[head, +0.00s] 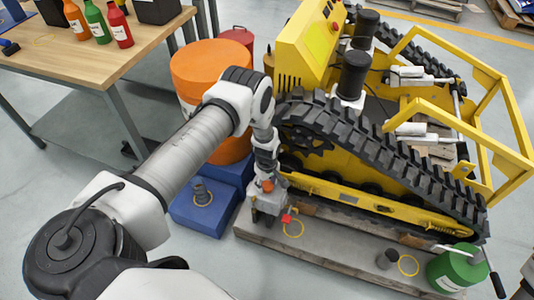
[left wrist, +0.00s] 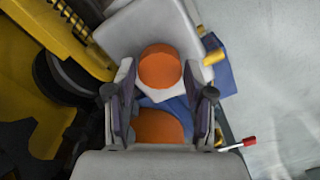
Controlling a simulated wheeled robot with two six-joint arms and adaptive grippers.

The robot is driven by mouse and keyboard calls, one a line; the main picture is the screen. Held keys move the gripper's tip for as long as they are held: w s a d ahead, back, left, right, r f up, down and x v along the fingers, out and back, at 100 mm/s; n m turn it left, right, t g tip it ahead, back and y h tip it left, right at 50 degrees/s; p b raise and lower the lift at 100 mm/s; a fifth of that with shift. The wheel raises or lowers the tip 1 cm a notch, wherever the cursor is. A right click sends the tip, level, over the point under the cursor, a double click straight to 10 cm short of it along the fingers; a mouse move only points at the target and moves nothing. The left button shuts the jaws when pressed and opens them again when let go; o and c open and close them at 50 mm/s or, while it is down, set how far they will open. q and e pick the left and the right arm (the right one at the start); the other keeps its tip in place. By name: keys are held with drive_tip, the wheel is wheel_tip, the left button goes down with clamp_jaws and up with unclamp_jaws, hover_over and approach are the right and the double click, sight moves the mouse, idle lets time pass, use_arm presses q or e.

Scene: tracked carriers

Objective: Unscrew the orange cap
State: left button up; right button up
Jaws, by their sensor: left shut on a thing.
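An orange cap (head: 268,186) sits at the top of a grey-white unit (head: 264,204) beside the yellow tracked carrier (head: 318,50). My left gripper (head: 266,172) reaches down from above and is shut on the cap. In the left wrist view, orange (left wrist: 158,126) shows between the two fingers, partly hidden by the gripper body. A second round orange face (left wrist: 160,66) lies beyond it on a pale surface. A red lever (head: 287,217) sticks out low on the unit. My right gripper is not in view.
A blue box (head: 184,220) and a large orange drum (head: 212,60) stand left of the carrier. A wooden table (head: 80,60) with bottles is at the upper left. A green canister (head: 455,270) stands at the lower right. Open floor lies in front.

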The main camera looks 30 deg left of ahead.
use_arm(q)
drive_tip(key=o, duration=0.9)
